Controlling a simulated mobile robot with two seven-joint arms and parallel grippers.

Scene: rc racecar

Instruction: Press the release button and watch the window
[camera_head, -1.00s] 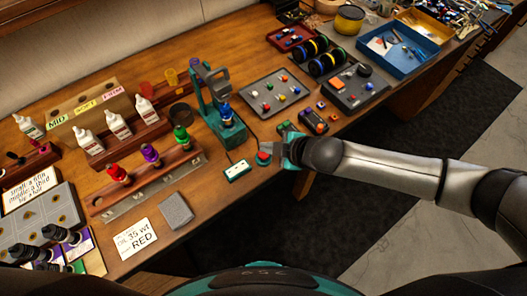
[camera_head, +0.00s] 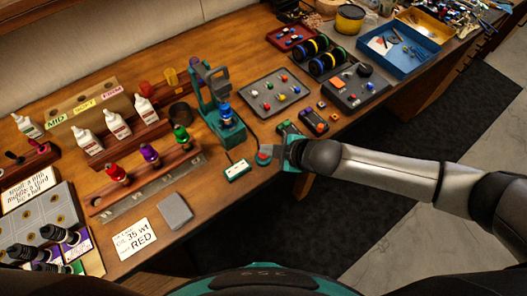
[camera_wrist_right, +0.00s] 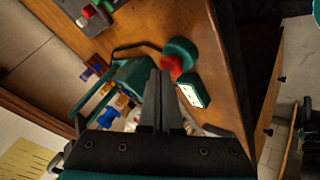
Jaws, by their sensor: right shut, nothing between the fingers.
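A red button (camera_head: 265,152) on a round teal base sits near the bench's front edge. It also shows in the wrist view (camera_wrist_right: 173,67), right by the fingertips. My right gripper (camera_head: 277,152) is shut and empty, its tips at the button. I cannot tell whether they touch it or press it down. In the wrist view the closed fingers (camera_wrist_right: 164,80) partly cover the button. A small teal box with a white face (camera_head: 237,170), possibly the window, lies left of the button; its markings are too small to read. It also shows in the wrist view (camera_wrist_right: 193,92). My left gripper is out of view.
A teal stand (camera_head: 217,118) holding a blue-capped bottle-like part stands behind the white-faced box. A rack (camera_head: 150,172) with red, purple and green-capped parts is to the left. A grey tray (camera_head: 262,108) and small boxes lie behind my gripper. The floor is clear beyond the front edge.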

